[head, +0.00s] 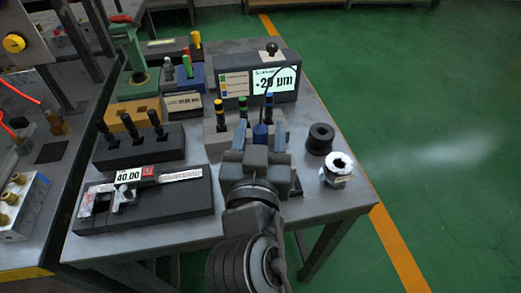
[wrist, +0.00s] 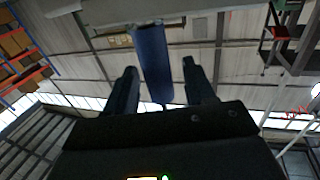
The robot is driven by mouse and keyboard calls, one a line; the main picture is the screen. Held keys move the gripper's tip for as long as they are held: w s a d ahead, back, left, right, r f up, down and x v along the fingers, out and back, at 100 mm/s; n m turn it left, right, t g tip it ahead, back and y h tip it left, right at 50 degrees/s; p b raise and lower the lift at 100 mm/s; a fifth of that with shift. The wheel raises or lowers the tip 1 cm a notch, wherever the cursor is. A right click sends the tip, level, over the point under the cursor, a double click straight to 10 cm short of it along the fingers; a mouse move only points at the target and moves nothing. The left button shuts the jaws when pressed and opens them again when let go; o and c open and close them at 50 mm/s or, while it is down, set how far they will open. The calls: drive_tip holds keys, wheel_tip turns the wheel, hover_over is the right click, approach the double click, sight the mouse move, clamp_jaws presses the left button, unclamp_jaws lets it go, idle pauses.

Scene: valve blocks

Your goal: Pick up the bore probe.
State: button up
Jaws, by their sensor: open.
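The bore probe (head: 261,132) shows as a short blue cylinder in the head view, in front of a grey rack. A thin dark cable runs near it from the gauge display (head: 272,80), which reads about +20 µm. My gripper (head: 261,145) reaches over the near side of the rack, and its open fingers sit on either side of the blue cylinder. In the wrist view the blue probe body (wrist: 152,62) stands between my two dark fingers (wrist: 160,85), with visible gaps on both sides. The probe's lower part is hidden by my gripper.
The grey rack (head: 213,143) holds dark plugs with yellow, green and blue bands beside my gripper. A caliper case (head: 170,205) and a black plug block (head: 140,148) lie left.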

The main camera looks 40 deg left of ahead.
drive_tip(key=shift+c, duration=0.5)
clamp_jaws()
drive_tip(key=shift+r, duration=0.1)
